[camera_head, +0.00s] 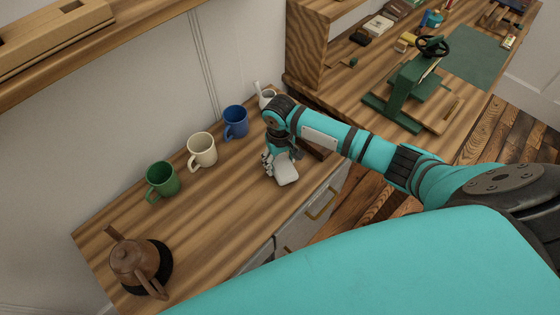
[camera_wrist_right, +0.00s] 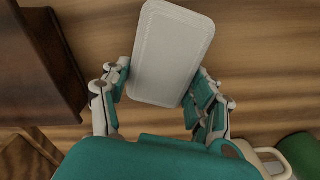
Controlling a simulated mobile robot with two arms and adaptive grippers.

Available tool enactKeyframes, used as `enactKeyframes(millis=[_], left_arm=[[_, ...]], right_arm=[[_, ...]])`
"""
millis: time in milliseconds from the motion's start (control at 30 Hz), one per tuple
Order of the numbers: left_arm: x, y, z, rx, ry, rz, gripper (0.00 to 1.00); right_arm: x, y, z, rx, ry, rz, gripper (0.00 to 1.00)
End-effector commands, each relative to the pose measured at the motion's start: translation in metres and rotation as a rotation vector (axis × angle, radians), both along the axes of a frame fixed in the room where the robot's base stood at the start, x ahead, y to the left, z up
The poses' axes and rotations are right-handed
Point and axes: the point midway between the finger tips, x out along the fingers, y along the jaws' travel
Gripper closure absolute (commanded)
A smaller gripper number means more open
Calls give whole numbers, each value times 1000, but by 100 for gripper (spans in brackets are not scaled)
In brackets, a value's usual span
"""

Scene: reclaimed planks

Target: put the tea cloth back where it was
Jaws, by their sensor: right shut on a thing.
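The tea cloth, a pale grey folded rectangle with rounded corners (camera_head: 286,173), is over the wooden counter near its front edge. My right gripper (camera_head: 277,158) comes from above and is shut on it. In the right wrist view the cloth (camera_wrist_right: 172,52) lies between the two fingers of the gripper (camera_wrist_right: 163,80), its far part sticking out past them. I cannot tell whether the cloth touches the counter. My left gripper is not in view.
A green mug (camera_head: 162,182), a cream mug (camera_head: 202,150) and a blue mug (camera_head: 235,122) stand along the wall. A brown teapot (camera_head: 135,262) is at the near left. A dark wooden box (camera_wrist_right: 38,70) is beside the gripper. The counter's middle (camera_head: 215,205) is clear.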

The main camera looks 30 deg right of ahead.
Motion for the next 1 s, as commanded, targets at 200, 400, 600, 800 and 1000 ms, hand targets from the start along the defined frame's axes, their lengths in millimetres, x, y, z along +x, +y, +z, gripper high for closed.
enactKeyframes(millis=[200, 400, 600, 800, 1000], left_arm=[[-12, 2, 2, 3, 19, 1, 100], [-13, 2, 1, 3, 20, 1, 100], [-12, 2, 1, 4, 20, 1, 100], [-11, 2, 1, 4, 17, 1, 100], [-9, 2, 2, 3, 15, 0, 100]], right_arm=[[1, 0, -13, 0, -4, 0, 65], [1, 0, -13, 0, -4, 0, 65], [1, 0, -15, 0, -4, 0, 24], [1, 0, -15, 0, -4, 0, 16], [1, 0, -11, 1, -5, 0, 16]])
